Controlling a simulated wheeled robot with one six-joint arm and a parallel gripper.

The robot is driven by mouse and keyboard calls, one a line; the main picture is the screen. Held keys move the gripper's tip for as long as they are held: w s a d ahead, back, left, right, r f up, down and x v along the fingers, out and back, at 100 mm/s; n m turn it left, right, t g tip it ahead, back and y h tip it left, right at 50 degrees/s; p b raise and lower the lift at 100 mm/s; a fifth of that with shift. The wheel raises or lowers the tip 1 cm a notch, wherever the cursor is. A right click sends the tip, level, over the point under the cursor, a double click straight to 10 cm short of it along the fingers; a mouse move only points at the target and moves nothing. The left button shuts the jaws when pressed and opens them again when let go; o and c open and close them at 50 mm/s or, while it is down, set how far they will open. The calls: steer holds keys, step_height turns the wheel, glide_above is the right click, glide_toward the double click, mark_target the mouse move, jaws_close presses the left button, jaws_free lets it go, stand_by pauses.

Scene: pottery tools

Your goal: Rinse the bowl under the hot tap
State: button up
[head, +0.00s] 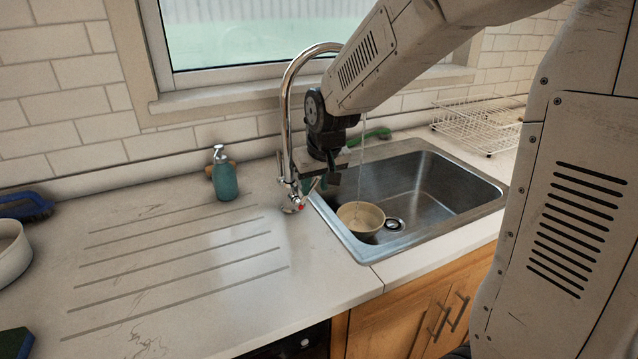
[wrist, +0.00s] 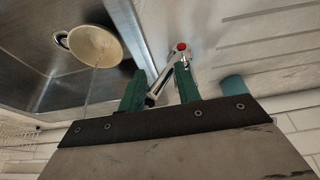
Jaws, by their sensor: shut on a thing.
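A cream bowl (head: 361,217) sits in the steel sink (head: 430,235), left of the drain. It also shows in the wrist view (wrist: 105,45). A thin stream of water falls from the tall chrome tap (head: 289,85) into the bowl. The tap's lever handle (wrist: 160,90) has a red dot by its base, also visible in the head view. My gripper (wrist: 159,86) is at the tap, with its green fingers on either side of the lever, shut on it. In the head view my gripper (head: 322,184) is partly hidden behind the tap and its own wrist.
A teal soap bottle (head: 224,180) stands left of the tap. A white wire rack (head: 475,125) is right of the sink. A blue brush (head: 24,207), a white container (head: 10,255) and a dark sponge (head: 14,343) lie far left. The grooved counter (head: 180,265) is clear.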

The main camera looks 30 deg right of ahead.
steer(key=a+r, duration=0.3)
steer(key=r, duration=0.6)
steer(key=shift+a+r, duration=0.2)
stand_by(0.7)
steer(key=s+d+f+g, duration=0.1)
steer(key=s, duration=1.3)
steer(key=s+d+f+g, duration=0.1)
steer(key=s, duration=1.4)
steer(key=shift+s+d+g, duration=0.3)
steer(key=shift+d, duration=0.05)
